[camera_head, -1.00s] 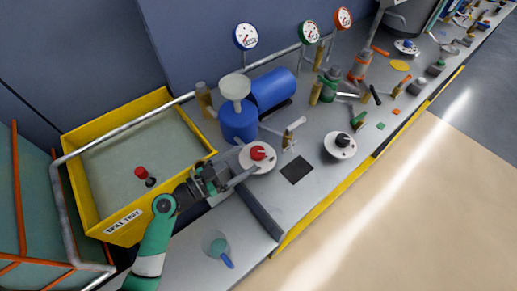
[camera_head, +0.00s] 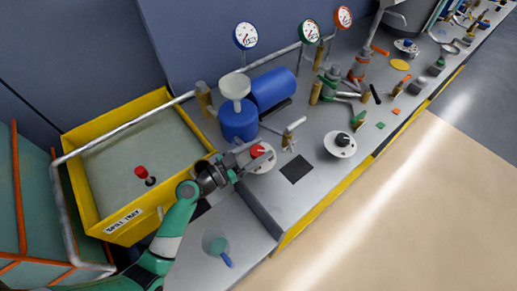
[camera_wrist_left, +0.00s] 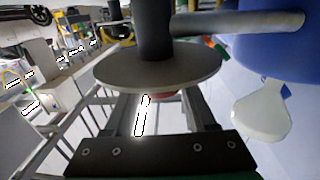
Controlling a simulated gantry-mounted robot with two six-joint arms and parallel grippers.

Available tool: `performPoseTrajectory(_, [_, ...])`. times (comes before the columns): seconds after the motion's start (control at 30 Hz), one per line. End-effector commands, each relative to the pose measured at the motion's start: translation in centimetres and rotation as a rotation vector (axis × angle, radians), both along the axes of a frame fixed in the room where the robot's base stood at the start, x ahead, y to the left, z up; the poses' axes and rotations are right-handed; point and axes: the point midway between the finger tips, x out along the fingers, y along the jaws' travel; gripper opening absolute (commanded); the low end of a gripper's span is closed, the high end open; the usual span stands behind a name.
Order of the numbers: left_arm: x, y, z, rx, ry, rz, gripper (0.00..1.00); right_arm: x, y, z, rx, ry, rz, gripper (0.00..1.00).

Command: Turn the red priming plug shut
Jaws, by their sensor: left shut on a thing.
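The red plug (camera_head: 257,151) is a round red knob on a pale round plate (camera_head: 268,164) on the bench. My left gripper (camera_head: 249,156) reaches it from the left and is shut on it. The fingers cover part of the knob. In the left wrist view a bit of red (camera_wrist_left: 166,95) shows between the fingers, mostly hidden behind a grey disc (camera_wrist_left: 160,70) with a dark post. How far the plug is turned cannot be told. My right gripper is not in view.
A yellow spill tray (camera_head: 108,222) stands at left with a small red-topped piece (camera_head: 141,171) in it. A blue tank (camera_head: 239,122) with a pale funnel (camera_head: 235,85) stands behind the plug. A black knob (camera_head: 342,139) is to the right. A blue-handled scoop (camera_head: 222,252) lies in front.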

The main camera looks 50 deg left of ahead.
Motion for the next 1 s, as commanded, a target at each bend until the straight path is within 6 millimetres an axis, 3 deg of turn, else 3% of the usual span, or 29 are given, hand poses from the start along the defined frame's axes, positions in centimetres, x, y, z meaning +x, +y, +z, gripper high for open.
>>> performPoseTrajectory(0.03, [0.0, 0.0, 0.0, 0.000, 0.000, 0.000, 0.14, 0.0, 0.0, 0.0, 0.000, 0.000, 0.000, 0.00])
performPoseTrajectory(0.1, [0.0, 0.0, 0.0, 0.000, 0.000, 0.000, 0.02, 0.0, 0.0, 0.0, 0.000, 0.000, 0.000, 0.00])
performPoseTrajectory(0.13, [0.0, 0.0, 0.0, 0.000, 0.000, 0.000, 0.01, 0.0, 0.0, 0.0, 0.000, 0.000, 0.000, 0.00])
performPoseTrajectory(0.37, [0.1, -0.2, 0.1, -0.003, 0.008, 0.085, 0.01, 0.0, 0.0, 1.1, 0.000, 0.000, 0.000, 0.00])
performPoseTrajectory(0.6, [0.0, -0.1, 0.1, -0.002, 0.010, 0.239, 0.01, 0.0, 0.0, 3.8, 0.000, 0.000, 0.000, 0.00])
performPoseTrajectory(0.97, [-0.1, 0.1, -0.1, 0.001, 0.001, 0.266, 0.01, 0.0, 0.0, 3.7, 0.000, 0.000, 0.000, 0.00])
performPoseTrajectory(1.0, [0.0, 0.1, -0.1, 0.001, 0.001, 0.266, 0.60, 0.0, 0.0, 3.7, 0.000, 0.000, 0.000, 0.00])
